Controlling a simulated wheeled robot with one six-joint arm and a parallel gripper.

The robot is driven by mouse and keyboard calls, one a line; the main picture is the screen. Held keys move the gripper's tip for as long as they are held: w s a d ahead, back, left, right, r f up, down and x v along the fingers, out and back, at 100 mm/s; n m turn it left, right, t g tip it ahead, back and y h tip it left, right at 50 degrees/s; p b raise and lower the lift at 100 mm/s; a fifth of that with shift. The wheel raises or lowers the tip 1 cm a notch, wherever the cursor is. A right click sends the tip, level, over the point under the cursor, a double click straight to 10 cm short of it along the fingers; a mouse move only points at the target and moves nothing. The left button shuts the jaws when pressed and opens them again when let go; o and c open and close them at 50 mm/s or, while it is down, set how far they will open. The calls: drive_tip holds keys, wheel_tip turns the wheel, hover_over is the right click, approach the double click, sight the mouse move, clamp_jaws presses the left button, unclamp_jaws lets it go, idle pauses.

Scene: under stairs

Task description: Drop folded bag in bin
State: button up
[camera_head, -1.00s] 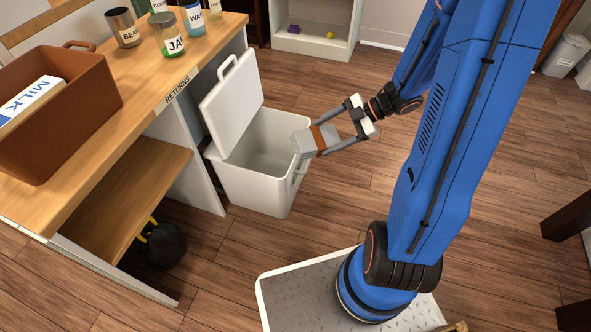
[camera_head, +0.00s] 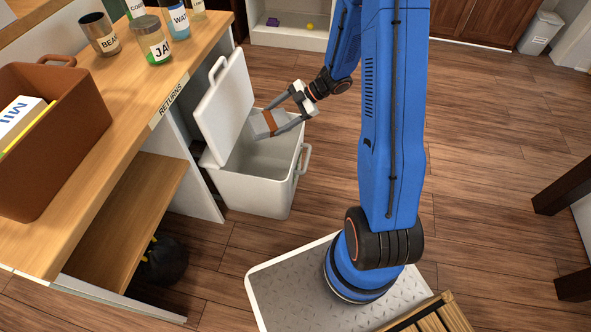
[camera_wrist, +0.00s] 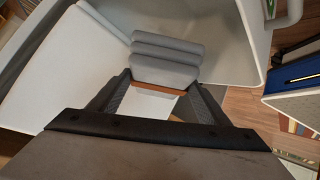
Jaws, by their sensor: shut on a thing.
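The folded bag (camera_head: 262,124) is grey with a brown band, and my gripper (camera_head: 275,122) is shut on it. In the head view it is above the open mouth of the white bin (camera_head: 257,193), near the raised lid (camera_head: 226,108). In the wrist view the folded bag (camera_wrist: 166,60) shows its stacked grey folds between my fingers (camera_wrist: 155,95). Behind it are the bin's pale inside (camera_wrist: 228,40) and the lid (camera_wrist: 65,65). The bag's height above the rim is hard to judge.
A wooden counter (camera_head: 115,125) marked RETURNS stands left of the bin, with a brown crate (camera_head: 60,130) and several jars on it. A black bag (camera_head: 163,262) lies beneath. The floor (camera_head: 480,150) to the right is mostly clear.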

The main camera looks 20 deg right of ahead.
drive_tip(key=shift+f, duration=2.35)
drive_tip(key=o, duration=2.1)
drive_tip(key=v, duration=1.7)
drive_tip(key=shift+d+r, duration=0.15)
drive_tip(key=shift+r, duration=0.05)
